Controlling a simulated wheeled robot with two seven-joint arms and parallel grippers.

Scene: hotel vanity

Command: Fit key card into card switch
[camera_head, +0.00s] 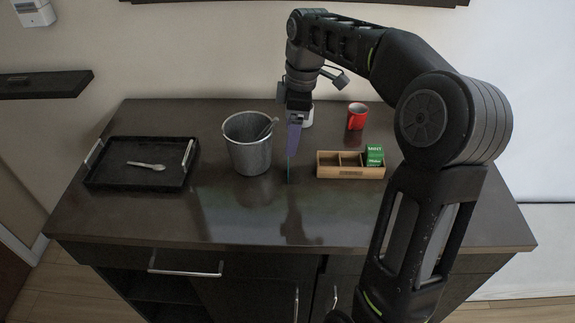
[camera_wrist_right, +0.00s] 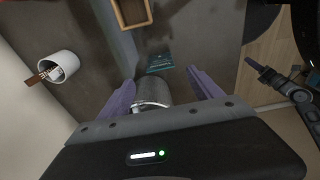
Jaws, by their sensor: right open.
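My right gripper (camera_head: 292,152) hangs fingers-down over the middle of the vanity, between the metal bucket and the wooden organizer. In the right wrist view its purple fingers (camera_wrist_right: 160,76) stand apart. A thin teal key card (camera_head: 289,170) shows nearly edge-on below the fingertips; in the wrist view its face (camera_wrist_right: 159,63) lies just beyond the fingertips, between their lines. I cannot tell whether it touches the fingers or the counter. A white wall unit (camera_head: 33,13), possibly the card switch, is at the upper left.
The metal bucket (camera_head: 247,152) stands left of the gripper. The organizer (camera_head: 335,172) with a green box (camera_head: 375,155) and the red mug (camera_head: 357,117) are to the right. A black tray (camera_head: 115,178) holds a spoon (camera_head: 146,166). A dark shelf (camera_head: 42,85) juts below the wall unit. The front counter is clear.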

